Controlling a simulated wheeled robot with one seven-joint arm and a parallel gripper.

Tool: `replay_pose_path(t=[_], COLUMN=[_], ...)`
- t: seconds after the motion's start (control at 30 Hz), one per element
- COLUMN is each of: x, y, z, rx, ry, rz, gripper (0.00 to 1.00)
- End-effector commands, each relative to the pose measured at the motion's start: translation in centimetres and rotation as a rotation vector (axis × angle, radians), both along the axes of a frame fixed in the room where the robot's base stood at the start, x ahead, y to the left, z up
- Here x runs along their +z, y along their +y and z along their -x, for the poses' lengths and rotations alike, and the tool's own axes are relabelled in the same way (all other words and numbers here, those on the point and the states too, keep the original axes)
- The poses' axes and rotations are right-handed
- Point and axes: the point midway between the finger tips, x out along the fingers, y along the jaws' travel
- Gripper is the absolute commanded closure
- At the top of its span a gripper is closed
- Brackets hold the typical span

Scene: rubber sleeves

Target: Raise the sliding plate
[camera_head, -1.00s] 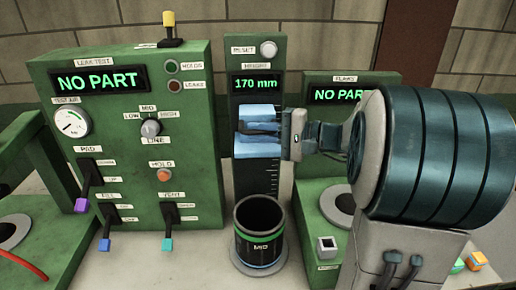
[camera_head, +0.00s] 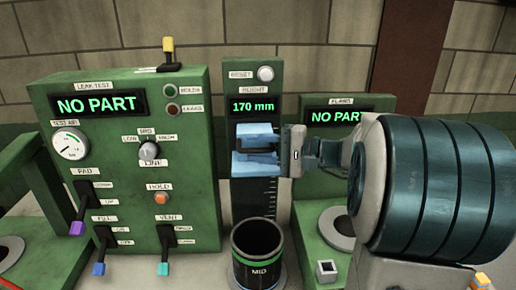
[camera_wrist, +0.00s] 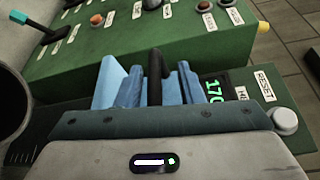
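The height gauge (camera_head: 255,200) is a green post with a dark scale strip, and its display (camera_head: 253,106) reads 170 mm. The sliding plate is light blue and sits on the post just below the display; in the wrist view its face (camera_wrist: 108,80) shows left of the fingers. A black upright bar (camera_wrist: 155,75) stands between my blue fingers. My gripper (camera_head: 258,145) reaches in from the right at the plate. In the wrist view my gripper (camera_wrist: 158,85) has its fingers close on both sides of the bar and looks shut on it. The contact itself is partly hidden.
The leak test panel (camera_head: 130,160) with levers is at the left. The flange station (camera_head: 335,225) is at the right, partly behind my arm. A RESET button (camera_head: 265,74) tops the post.

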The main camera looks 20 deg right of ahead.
Motion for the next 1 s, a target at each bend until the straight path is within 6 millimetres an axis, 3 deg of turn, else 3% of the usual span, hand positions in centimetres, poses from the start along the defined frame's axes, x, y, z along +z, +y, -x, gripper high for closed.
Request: replay_pose_path(t=[0.6, 1.0], x=[0.9, 1.2], y=[-9.9, -11.2], z=[6.4, 7.4], rx=[-0.004, 0.000], ry=[-0.003, -0.003], rz=[0.001, 0.001], gripper=[0.66, 0.66])
